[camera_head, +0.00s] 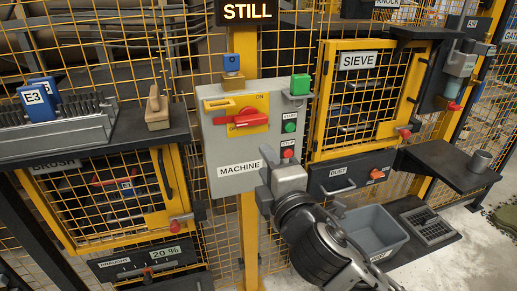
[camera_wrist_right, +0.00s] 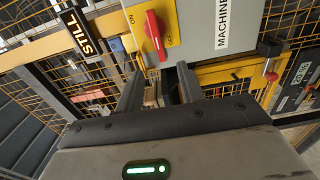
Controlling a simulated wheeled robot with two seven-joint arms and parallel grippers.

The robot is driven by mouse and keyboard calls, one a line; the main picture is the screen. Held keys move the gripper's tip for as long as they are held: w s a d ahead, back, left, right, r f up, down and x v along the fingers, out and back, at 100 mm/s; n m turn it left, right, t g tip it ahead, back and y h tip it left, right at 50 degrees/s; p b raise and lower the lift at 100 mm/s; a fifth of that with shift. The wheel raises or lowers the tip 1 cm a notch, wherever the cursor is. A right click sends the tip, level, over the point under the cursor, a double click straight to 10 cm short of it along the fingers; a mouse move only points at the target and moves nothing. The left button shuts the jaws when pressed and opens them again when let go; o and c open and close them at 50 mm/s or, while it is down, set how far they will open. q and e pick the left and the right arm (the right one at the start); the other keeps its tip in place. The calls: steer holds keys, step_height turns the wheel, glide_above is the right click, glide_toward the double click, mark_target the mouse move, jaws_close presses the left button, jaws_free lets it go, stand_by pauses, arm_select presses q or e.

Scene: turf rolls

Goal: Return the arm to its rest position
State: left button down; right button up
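My right arm comes in from the bottom right of the head view. Its right gripper (camera_head: 266,178) is in front of the lower edge of the grey MACHINE box (camera_head: 222,150), by the red stop button (camera_head: 288,153). In the right wrist view the two fingers of this gripper (camera_wrist_right: 160,88) stand apart with nothing held between them. The red switch handle (camera_wrist_right: 155,35) on its yellow plate is beyond the fingers, clear of them. The head view also shows this handle (camera_head: 242,117). My left gripper is not in view.
A yellow mesh fence and post (camera_head: 249,235) stand close behind the gripper. A grey bin (camera_head: 375,232) and a DUST drawer (camera_head: 345,186) are to the right. A dark shelf (camera_head: 90,142) at left holds a wooden-handled block (camera_head: 157,110).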

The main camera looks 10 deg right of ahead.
steer(key=s+d+f+m+g, duration=0.1)
steer(key=s+f+m+g, duration=0.2)
steer(key=f, duration=0.7)
steer(key=s+f+m+g, duration=0.2)
steer(key=s+f+m, duration=0.25)
steer(key=f, duration=0.55)
steer(key=s+d+f+m+g, duration=0.2)
steer(key=s+d+f+m, duration=0.2)
steer(key=s+f+m, duration=0.5)
step_height(320, 180, down, 3)
steer(key=s, duration=0.3)
steer(key=shift+g, duration=0.3)
